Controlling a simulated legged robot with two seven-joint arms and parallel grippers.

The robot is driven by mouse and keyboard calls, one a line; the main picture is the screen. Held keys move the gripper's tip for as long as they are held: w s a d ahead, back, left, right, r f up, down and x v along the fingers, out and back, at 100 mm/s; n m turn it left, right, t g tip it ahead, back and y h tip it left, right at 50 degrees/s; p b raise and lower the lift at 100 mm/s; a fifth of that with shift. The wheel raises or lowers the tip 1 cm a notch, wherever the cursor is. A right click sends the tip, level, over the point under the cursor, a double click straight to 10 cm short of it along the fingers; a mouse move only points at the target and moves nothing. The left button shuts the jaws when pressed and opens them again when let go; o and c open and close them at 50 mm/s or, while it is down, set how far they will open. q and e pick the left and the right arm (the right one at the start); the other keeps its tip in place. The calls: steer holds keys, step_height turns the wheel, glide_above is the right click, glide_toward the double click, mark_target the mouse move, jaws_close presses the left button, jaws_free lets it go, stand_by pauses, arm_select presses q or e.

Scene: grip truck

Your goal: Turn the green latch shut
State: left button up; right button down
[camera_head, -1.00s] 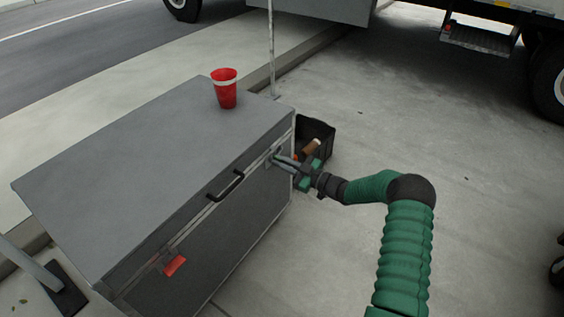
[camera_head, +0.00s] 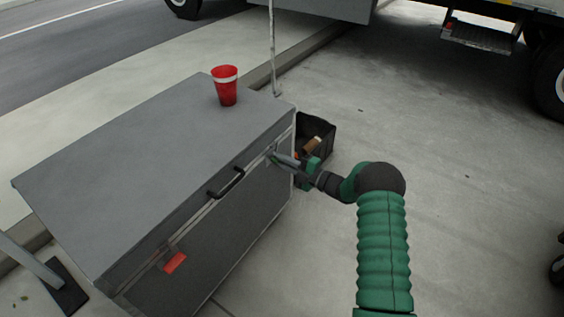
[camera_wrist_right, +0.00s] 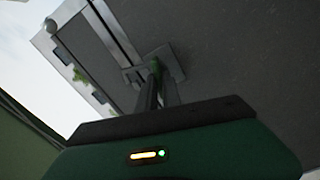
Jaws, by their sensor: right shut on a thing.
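A large grey case (camera_head: 150,160) stands on the ground in the head view, with its front toward the lower right. My right gripper (camera_head: 272,156) reaches the front near its right end. In the right wrist view my right gripper (camera_wrist_right: 156,78) is shut on the small green latch (camera_wrist_right: 155,66), which sits on a grey metal plate (camera_wrist_right: 172,62). The fingers hide part of the latch, so its exact angle is hard to tell. My left gripper is not in view.
A red cup (camera_head: 226,87) stands on the lid. A black handle (camera_head: 227,182) and a red latch or tag (camera_head: 175,263) are on the front. A black crate (camera_head: 322,139) with items stands behind my gripper. Open pavement lies to the right.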

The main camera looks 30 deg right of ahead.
steer(key=shift+s+f+n, duration=0.1)
steer(key=shift+f+n, duration=0.05)
steer(key=shift+n, duration=0.65)
steer(key=shift+f+n, duration=0.15)
steer(key=shift+n, duration=0.65)
steer(key=shift+a+f+b, duration=0.1)
steer(key=shift+b, duration=0.2)
steer(key=c, duration=1.5)
jaws_free()
steer(key=shift+r, duration=0.2)
steer(key=p+v, duration=0.6)
steer(key=v, duration=1.1)
steer(key=shift+f+p, duration=0.2)
steer(key=shift+p, duration=0.15)
